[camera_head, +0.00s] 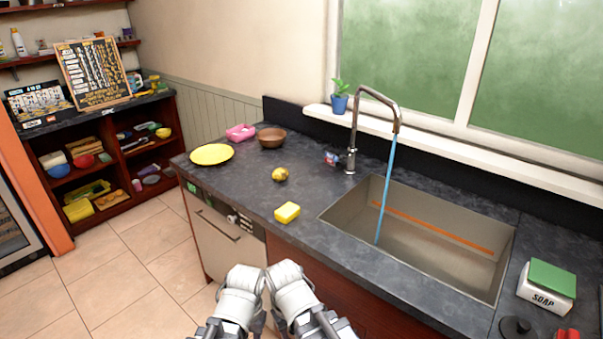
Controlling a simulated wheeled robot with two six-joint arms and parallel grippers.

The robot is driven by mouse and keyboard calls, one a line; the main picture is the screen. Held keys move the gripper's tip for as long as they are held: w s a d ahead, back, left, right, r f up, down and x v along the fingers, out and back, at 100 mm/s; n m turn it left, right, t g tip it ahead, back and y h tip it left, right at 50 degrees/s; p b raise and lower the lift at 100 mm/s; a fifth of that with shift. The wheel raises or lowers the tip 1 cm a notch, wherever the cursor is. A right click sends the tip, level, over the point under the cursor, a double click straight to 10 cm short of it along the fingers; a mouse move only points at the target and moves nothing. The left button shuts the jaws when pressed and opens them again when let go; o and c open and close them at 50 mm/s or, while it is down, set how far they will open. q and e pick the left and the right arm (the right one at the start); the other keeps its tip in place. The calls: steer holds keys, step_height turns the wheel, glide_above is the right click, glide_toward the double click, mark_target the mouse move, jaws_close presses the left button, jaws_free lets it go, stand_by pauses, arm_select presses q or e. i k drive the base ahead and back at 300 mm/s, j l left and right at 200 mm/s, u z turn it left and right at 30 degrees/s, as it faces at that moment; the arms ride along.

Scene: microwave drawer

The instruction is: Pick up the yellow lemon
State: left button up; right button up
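The yellow lemon (280,174) lies on the dark countertop, left of the sink. It is small and rounded, with a brownish patch. My two arms come in at the bottom centre of the head view, close together and in front of the counter's front edge, well short of the lemon. My grippers' fingertips are not clearly visible, so I cannot tell whether they are open or shut. Nothing covers the lemon.
A yellow sponge (287,212) lies in front of the lemon. A yellow plate (212,154), brown bowl (271,137) and pink container (240,132) stand behind and left. The sink (340,212) with its faucet (352,158) running is right. A soap box (546,288) stands far right.

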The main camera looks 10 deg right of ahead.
mark_target(280, 175)
steer(key=i+j+z, duration=0.1)
steer(key=j+z, duration=0.25)
steer(key=i+j+z, duration=0.1)
steer(key=z, duration=0.2)
steer(key=i+j+z, duration=0.25)
steer(key=j, duration=0.65)
steer(key=j+z, duration=0.2)
steer(key=j, duration=0.7)
steer(key=i+j, duration=0.1)
steer(key=j, duration=2.05)
steer(key=i+z, duration=0.05)
